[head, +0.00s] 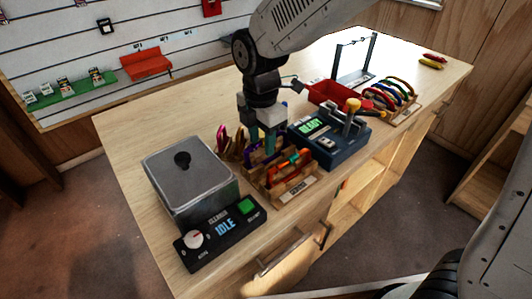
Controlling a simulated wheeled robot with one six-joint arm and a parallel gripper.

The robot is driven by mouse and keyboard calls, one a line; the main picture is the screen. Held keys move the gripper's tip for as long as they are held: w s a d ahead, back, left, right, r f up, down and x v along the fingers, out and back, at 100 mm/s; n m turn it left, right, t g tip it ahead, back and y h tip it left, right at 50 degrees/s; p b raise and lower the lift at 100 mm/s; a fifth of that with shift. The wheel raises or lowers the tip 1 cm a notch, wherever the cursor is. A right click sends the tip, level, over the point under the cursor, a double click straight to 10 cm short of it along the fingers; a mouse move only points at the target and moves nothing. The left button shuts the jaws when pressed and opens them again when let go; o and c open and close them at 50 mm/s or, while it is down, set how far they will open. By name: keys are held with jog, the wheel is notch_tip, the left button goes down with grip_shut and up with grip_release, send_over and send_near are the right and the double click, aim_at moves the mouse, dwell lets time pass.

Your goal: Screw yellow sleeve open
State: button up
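My gripper (262,138) points down at the wooden rack (303,189) in the middle of the counter, which holds purple (254,157) and orange (293,161) carabiners. Its teal fingers are in among or just behind these carabiners. The fingertips are small and partly hidden, so I cannot tell if they grip anything. I cannot make out a yellow sleeve at the gripper. A second rack (404,112) at the right holds several coloured carabiners, some of them yellow. A yellow knob (352,104) tops the dark blue device (337,155), whose screen reads READY.
A grey lidded metal tank (190,181) stands at the left behind a black control panel (222,232) reading IDLE. A red bin (331,94) and a dark metal frame (355,78) stand behind the device.

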jog(key=shift+r, duration=1.4)
jog(key=shift+s+d, duration=0.4)
jog(key=shift+s, duration=0.2)
jog(key=shift+f, duration=0.1)
jog(key=shift+f, duration=1.35)
jog(key=shift+w+a, duration=0.45)
jog(key=shift+w, duration=0.1)
